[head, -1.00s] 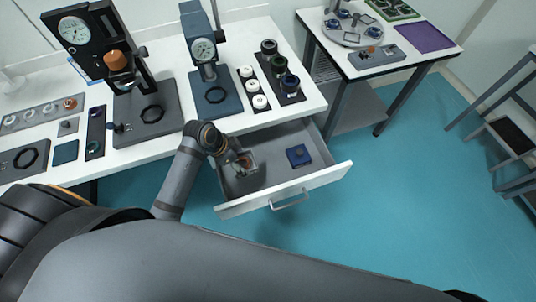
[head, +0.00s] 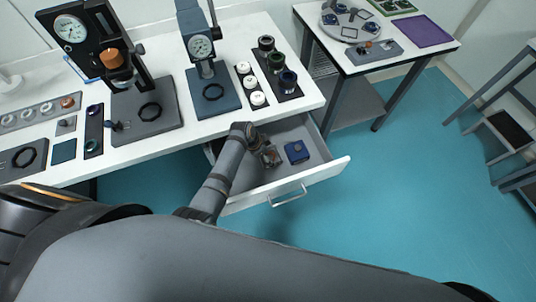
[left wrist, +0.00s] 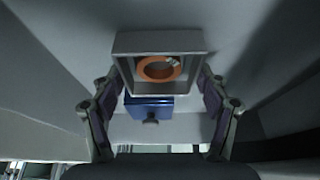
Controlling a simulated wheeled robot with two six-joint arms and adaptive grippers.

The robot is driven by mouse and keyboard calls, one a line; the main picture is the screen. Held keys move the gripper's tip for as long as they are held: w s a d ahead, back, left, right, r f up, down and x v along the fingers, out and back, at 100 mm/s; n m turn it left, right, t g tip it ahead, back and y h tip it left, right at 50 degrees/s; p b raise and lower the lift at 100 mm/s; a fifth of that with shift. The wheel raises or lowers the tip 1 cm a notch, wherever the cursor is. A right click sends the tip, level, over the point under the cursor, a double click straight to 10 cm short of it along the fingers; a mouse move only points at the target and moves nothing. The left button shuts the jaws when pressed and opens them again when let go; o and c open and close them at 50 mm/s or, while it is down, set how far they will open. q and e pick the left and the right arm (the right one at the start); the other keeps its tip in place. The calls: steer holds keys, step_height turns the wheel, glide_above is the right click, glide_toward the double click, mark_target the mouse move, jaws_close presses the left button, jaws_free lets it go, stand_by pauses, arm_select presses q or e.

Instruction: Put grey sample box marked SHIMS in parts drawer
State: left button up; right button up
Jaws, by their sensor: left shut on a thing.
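The grey sample box (left wrist: 122,45) is a small open-topped box with an orange ring inside. No SHIMS mark can be read on it. My left gripper (head: 268,156) is shut on the box; its two fingers (left wrist: 159,98) are on either side of it in the left wrist view. In the head view the gripper hides most of the box. The parts drawer (head: 325,177) is pulled out below the bench, and the gripper is inside its outline, left of a blue box. Whether the grey box touches the drawer floor cannot be told. My right gripper is out of view.
The blue box (head: 297,151) with a knob lies in the drawer, close to the right of the gripper; it also shows in the left wrist view (left wrist: 150,112). The bench edge (head: 150,147) overhangs the drawer's back. Bare drawer floor shows in front of the gripper.

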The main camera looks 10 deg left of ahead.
arm_select(q)
steer(key=shift+w+f, duration=0.1)
steer(key=shift+f, duration=0.1)
steer(key=shift+f, duration=0.1)
steer(key=o, duration=1.4)
steer(key=shift+a+r, duration=0.15)
steer(key=shift+r, duration=0.3)
steer(key=v, duration=1.1)
steer(key=shift+s+a+r+p, duration=0.1)
steer(key=shift+s+p, duration=0.15)
steer(key=shift+p, duration=0.15)
